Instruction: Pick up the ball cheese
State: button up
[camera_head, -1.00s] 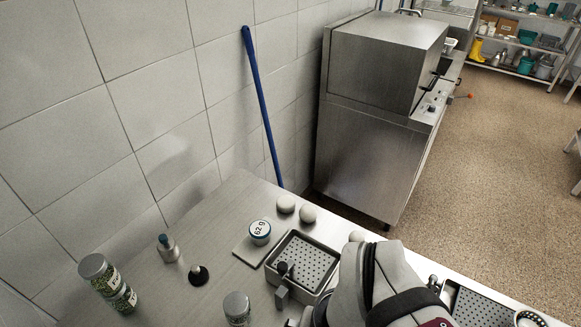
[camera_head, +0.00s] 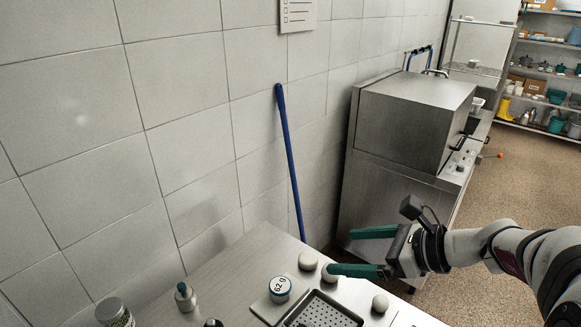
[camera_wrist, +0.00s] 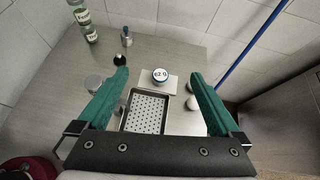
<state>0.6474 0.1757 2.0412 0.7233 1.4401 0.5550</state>
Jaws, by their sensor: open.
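White balls that look like ball cheeses show in the head view: one (camera_head: 308,260) near the wall, one (camera_head: 329,274) beside it partly behind a finger, and one (camera_head: 380,303) at the table's right edge. I cannot tell which one the task means. My gripper (camera_head: 340,251) has two green fingers, spread wide and empty. In the head view its near finger overlaps the middle ball; contact cannot be told. In the wrist view the gripper (camera_wrist: 158,77) frames the table, with one white ball (camera_wrist: 192,102) near the right finger.
A perforated basket (camera_wrist: 124,117) stands on the metal table. A round container marked 62 g (camera_head: 280,286) sits on a flat board beside it. Labelled jars (camera_wrist: 86,25), a small bottle (camera_head: 185,296) and a blue pole (camera_head: 290,160) against the wall are nearby.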

jog(key=w+d+f+m+t+h, duration=0.1)
jog(key=w+d+f+m+t, duration=0.2)
jog(key=d+m, duration=0.45)
jog(key=t, duration=0.1)
send_near(337, 276)
jog(key=shift+h, duration=0.4)
jog(key=x, duration=1)
jog(key=shift+w+a, duration=0.2)
jog(key=shift+a, duration=0.15)
jog(key=c, duration=1.5)
jog(key=shift+r, duration=0.1)
